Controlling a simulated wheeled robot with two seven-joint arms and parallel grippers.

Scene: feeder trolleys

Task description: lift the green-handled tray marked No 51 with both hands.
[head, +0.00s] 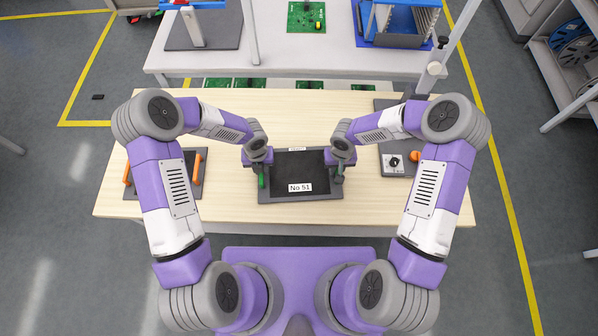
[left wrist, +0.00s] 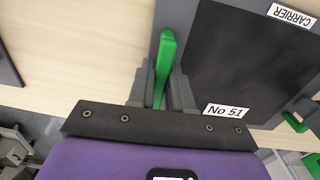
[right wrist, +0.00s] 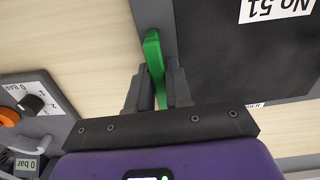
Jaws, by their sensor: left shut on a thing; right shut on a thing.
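The dark tray (head: 300,168) marked No 51 lies in front of me at the middle of the wooden table, its label facing me. My left gripper (head: 262,172) is shut on the tray's left green handle, and the left wrist view shows this green handle (left wrist: 165,58) between the fingers. My right gripper (head: 339,172) is shut on the right green handle (right wrist: 154,55), seen between the fingers in the right wrist view. A CARRIER label (left wrist: 291,14) is on the tray's far edge. Whether the tray touches the table or hangs just above it I cannot tell.
Another dark tray with orange handles (head: 198,167) lies left on the wooden table (head: 225,205). A grey panel with a knob and an orange button (head: 396,162) is to the right. A white bench (head: 270,62) with green boards stands behind.

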